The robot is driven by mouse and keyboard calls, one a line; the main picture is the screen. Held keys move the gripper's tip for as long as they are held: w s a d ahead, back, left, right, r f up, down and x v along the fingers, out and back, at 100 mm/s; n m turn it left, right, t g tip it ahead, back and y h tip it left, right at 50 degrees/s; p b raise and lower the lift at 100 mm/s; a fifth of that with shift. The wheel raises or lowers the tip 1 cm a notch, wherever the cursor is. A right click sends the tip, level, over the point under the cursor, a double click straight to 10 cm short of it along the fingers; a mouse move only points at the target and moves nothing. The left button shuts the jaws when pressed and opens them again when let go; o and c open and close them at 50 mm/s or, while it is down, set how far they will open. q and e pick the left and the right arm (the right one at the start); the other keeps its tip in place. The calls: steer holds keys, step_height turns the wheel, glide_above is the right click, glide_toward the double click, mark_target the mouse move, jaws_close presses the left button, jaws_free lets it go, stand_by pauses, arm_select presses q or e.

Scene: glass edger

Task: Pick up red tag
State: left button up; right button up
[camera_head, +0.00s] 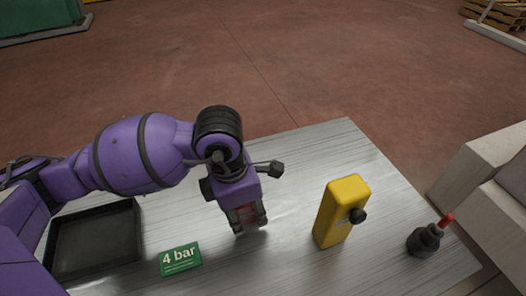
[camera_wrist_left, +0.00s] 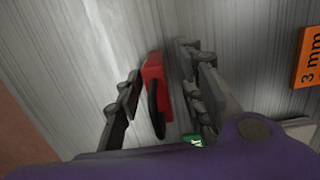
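The red tag (camera_wrist_left: 153,72) with a black loop (camera_wrist_left: 157,108) stands out in the left wrist view, between the two fingers of my left gripper (camera_wrist_left: 161,64). The fingers are apart, one on each side of it, with gaps visible. In the head view my left gripper (camera_head: 249,226) points down low over the metal table, and a bit of the red tag (camera_head: 244,212) shows between its fingers; the rest is hidden by them. My right gripper is in neither view.
On the metal table (camera_head: 300,160) are a black tray (camera_head: 136,225), a green "4 bar" sign (camera_head: 181,259), a yellow block with a black knob (camera_head: 338,212) and a black red-tipped fixture (camera_head: 425,240). An orange "3 mm" sign (camera_wrist_left: 308,58) shows in the wrist view.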

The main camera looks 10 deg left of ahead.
arm_select(q)
steer(key=shift+c, duration=0.5)
jaws_close()
